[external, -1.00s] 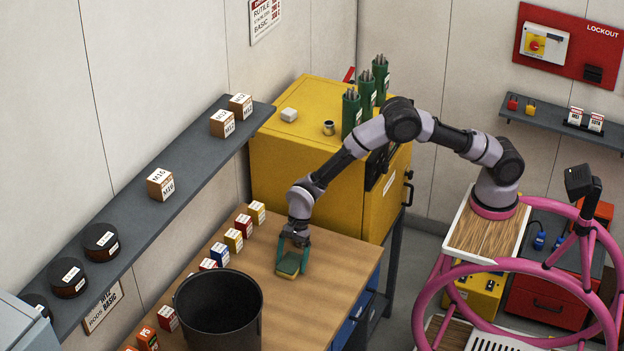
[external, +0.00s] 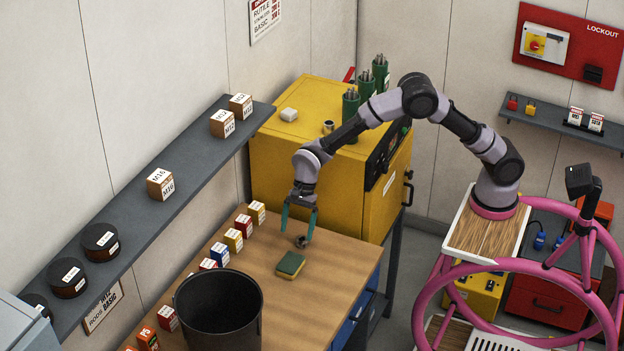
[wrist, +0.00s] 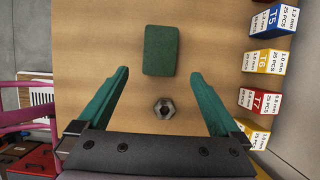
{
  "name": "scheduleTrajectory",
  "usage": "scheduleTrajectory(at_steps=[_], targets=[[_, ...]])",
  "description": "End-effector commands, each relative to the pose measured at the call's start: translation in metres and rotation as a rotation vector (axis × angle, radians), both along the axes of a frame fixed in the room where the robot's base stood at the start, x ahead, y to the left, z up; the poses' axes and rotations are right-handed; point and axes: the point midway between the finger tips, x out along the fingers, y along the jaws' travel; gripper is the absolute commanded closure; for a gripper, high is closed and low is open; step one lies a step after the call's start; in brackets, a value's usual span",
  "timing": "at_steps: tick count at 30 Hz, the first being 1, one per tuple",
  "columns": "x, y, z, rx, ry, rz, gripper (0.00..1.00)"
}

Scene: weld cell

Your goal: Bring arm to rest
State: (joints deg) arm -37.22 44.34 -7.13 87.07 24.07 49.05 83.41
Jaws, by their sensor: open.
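My gripper (external: 299,220) is open and empty, its two green fingers pointing down above the wooden workbench (external: 335,268). It also shows in the wrist view (wrist: 162,100), with the fingers wide apart. A green-topped sponge (external: 290,264) with a yellow underside lies flat on the bench, apart from the fingers. In the wrist view the sponge (wrist: 160,50) lies beyond the fingertips. A small metal nut-like piece (external: 302,241) sits on the bench below my gripper; in the wrist view this piece (wrist: 164,108) appears between the fingers.
A row of small labelled boxes (external: 233,240) stands along the bench's wall side. A black bin (external: 219,310) is at the front. A yellow cabinet (external: 300,170) carrying green rod holders (external: 351,112) stands behind my gripper. A grey shelf (external: 150,210) runs along the left wall.

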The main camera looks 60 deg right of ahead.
Motion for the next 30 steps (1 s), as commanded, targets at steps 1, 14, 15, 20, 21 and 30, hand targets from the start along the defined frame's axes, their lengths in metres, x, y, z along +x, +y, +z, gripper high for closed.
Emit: scheduleTrajectory(at_steps=[1,14,15,20,21,30], targets=[[0.000,-0.001,0.003,0.000,0.000,0.000,0.00],[0.001,-0.005,0.012,0.001,-0.012,0.009,0.00],[0.002,-0.009,0.020,0.002,-0.027,0.021,0.00],[0.003,-0.040,0.085,0.003,-0.157,0.125,0.00],[0.002,-0.052,0.107,0.000,-0.203,0.164,0.00],[-0.034,-0.151,0.248,-0.095,-0.562,0.468,0.00]])
